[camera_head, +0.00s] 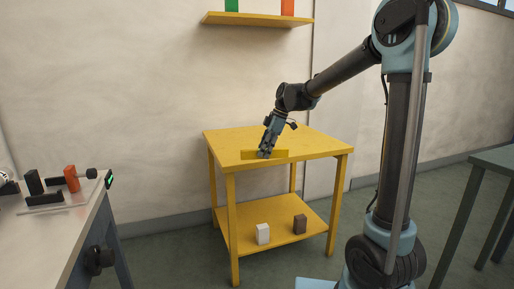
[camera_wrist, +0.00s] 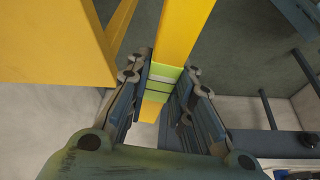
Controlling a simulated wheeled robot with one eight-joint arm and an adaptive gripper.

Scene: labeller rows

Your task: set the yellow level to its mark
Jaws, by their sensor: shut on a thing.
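The yellow level (camera_head: 279,154) is a straight yellow bar at the front part of the yellow table's top. In the wrist view the yellow level (camera_wrist: 182,30) runs up between my fingers, with a light green vial section at the grip. My gripper (camera_head: 265,153) points down and is shut on the middle of the level; it also shows in the wrist view (camera_wrist: 160,88). I cannot tell whether the level touches the tabletop. I cannot make out a mark; the yellow colours blend.
The yellow table (camera_head: 228,142) has a lower shelf with a white block (camera_head: 262,234) and a brown block (camera_head: 300,224). A workbench (camera_head: 50,240) with parts stands at left, a dark green table (camera_head: 495,159) at right. A yellow wall shelf (camera_head: 258,19) hangs above. The tabletop looks otherwise clear.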

